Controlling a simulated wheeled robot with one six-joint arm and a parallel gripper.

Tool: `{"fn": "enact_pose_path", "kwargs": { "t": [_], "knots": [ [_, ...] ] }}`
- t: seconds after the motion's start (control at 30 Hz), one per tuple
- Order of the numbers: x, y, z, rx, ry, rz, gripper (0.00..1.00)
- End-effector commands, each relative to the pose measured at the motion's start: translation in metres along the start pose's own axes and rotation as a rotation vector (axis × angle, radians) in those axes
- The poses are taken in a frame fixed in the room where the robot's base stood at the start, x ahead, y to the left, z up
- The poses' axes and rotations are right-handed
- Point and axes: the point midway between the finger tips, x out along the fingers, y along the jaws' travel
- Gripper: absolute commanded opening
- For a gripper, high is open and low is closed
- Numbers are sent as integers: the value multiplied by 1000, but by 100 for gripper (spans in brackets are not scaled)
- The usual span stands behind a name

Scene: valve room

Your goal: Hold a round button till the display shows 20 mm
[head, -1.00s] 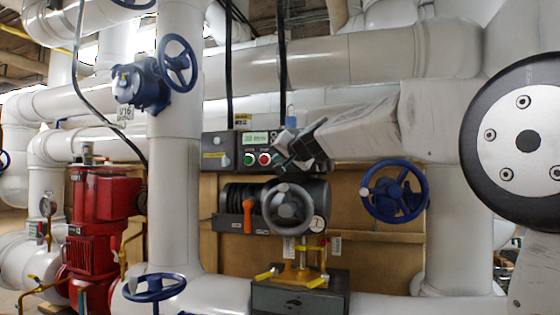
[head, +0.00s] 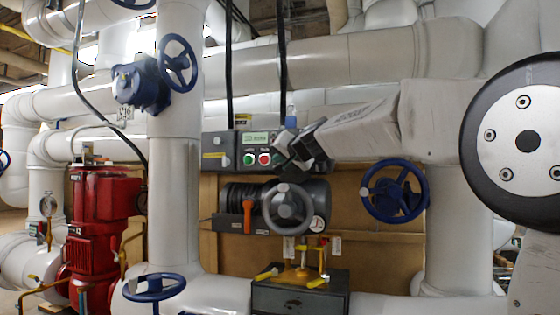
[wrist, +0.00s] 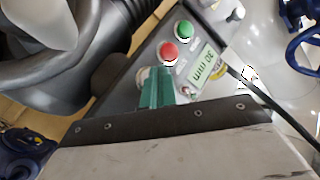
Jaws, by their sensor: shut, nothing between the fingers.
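The control box (head: 247,151) on the wall carries a green button (head: 250,159), a red button (head: 264,158) and a small lit display (head: 255,138). In the wrist view the red button (wrist: 168,51), the green button (wrist: 184,30) and the display (wrist: 201,65) show uncovered. The display appears to read 30 mm, turned in the picture. My gripper (wrist: 157,88) is shut and empty, its teal fingers in front of the panel beside the red button. They partly hide a pale round part (wrist: 142,75). In the head view my gripper (head: 283,150) is right of the red button; contact cannot be told.
Below the box are a grey handwheel (head: 290,208) and an orange lever (head: 248,216). A dark block (head: 300,294) with yellow-handled fittings stands lower down. A blue handwheel (head: 394,191) is to the right. A black cable (wrist: 275,105) crosses near the panel in the wrist view.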

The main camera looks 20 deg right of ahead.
Motion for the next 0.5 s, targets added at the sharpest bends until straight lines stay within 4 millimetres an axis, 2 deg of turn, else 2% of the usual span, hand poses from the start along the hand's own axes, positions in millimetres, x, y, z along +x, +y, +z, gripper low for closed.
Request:
{"fn": "enact_pose_path", "kwargs": {
  "t": [0.5],
  "knots": [
    [6, 4, -4, 0, 0, 0, 0]
  ]
}}
